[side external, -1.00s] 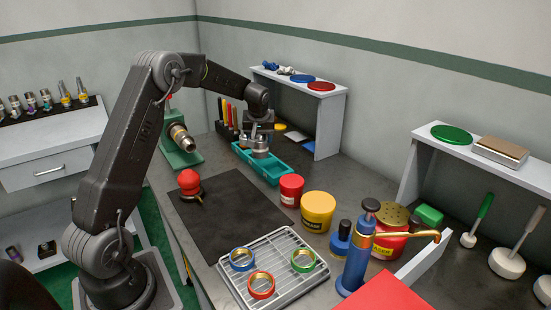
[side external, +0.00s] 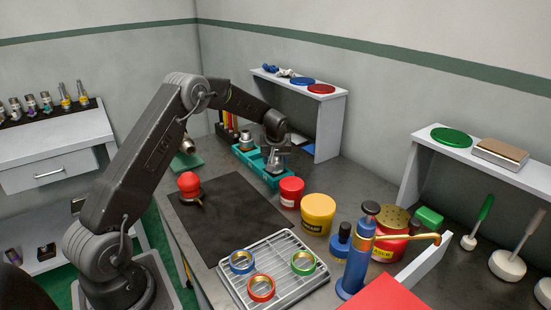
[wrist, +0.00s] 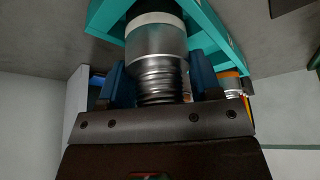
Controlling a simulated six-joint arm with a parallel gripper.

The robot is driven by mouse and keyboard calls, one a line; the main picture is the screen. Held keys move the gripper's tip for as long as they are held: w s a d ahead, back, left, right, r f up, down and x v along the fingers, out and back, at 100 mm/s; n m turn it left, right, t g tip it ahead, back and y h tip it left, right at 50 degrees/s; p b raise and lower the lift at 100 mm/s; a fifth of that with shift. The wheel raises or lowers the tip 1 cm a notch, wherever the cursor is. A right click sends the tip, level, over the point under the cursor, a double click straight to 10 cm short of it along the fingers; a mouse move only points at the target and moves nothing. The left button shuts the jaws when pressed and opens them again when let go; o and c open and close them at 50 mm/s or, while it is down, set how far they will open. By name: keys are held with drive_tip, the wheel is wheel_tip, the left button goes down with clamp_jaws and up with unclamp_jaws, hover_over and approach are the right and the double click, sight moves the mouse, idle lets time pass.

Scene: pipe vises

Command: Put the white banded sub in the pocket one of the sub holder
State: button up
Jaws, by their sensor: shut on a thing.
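The white banded sub (wrist: 158,55) is a silver threaded cylinder with a white band at its far end. My gripper (wrist: 160,88) is shut on its threaded end, a blue finger on each side. In the side view my gripper (side external: 277,163) is over the right part of the teal sub holder (side external: 249,165). The holder's teal walls (wrist: 214,28) also show beyond the sub in the wrist view. I cannot tell whether the sub's far end is inside a pocket or just above it. Another silver sub (side external: 246,142) stands at the holder's left end.
Red (side external: 291,192) and yellow (side external: 318,213) tubs stand in front of the holder. A grey shelf (side external: 329,125) rises behind it. A red-topped item (side external: 189,182) sits on the dark mat (side external: 235,212), which is otherwise clear. A rack (side external: 272,268) holds coloured rings.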

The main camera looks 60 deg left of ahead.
drive_tip(key=shift+f, duration=0.1)
drive_tip(key=o, duration=1.2)
